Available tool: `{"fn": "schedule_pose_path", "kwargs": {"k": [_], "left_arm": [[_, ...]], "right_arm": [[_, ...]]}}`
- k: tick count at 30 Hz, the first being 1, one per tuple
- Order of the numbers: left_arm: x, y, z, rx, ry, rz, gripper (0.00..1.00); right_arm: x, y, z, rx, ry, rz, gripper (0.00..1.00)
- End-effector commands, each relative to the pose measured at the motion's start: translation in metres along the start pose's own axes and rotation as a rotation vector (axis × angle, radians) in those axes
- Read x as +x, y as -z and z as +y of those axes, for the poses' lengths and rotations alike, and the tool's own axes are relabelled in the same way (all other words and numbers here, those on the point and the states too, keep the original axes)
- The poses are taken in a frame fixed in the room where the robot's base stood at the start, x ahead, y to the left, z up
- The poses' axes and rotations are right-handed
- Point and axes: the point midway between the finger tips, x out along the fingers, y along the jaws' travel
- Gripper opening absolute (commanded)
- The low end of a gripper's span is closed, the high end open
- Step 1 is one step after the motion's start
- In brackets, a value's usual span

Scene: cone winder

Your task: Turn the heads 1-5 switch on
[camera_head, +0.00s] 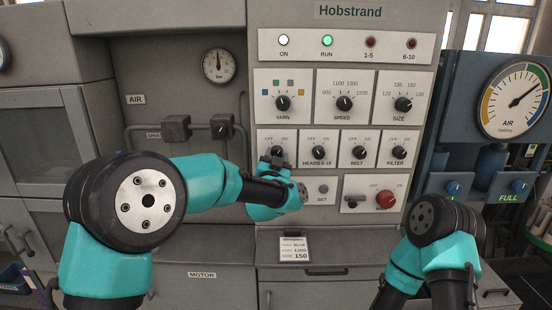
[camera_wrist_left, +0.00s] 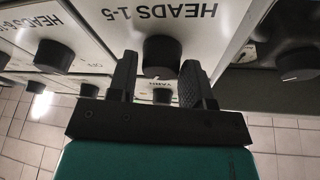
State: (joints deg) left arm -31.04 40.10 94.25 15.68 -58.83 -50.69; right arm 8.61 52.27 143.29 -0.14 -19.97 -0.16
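The heads 1-5 switch is a black knob (camera_head: 277,152) on a white plate at the left of the lower switch row; my left gripper partly covers it and its label in the head view. In the left wrist view the black knob (camera_wrist_left: 161,56) shows under the upside-down "HEADS 1-5" label. My left gripper (camera_head: 272,163) is at the switch. Its two fingers (camera_wrist_left: 157,80) are open, one on each side of the knob; I cannot tell whether they touch it. My right gripper is out of view; only my right arm shows at the lower right.
The heads 6-10 knob (camera_head: 318,152) sits close on the right. The yarn knob (camera_head: 283,103) is above. A red button (camera_head: 385,199) is lower right. The 1-5 lamp (camera_head: 370,42) looks dark red; the RUN lamp (camera_head: 327,41) glows green. A paper card (camera_head: 294,248) is below.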

Motion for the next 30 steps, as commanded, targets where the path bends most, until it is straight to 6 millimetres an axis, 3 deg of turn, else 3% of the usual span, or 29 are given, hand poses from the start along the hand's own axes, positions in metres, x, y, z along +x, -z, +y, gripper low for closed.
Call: {"fn": "schedule_pose_path", "kwargs": {"k": [5, 17, 23, 30], "left_arm": [[0.000, 0.000, 0.000, -0.001, 0.001, 0.000, 0.63], [-0.005, 0.000, 0.000, -0.001, 0.001, 0.000, 0.63], [-0.026, 0.000, 0.000, -0.001, 0.000, -0.001, 0.63], [-0.066, 0.000, 0.000, 0.000, -0.001, -0.001, 0.63]], "right_arm": [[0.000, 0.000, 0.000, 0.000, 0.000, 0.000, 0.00], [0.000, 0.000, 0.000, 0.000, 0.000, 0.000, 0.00], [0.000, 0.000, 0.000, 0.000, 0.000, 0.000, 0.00], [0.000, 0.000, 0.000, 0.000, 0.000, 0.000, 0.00]]}}
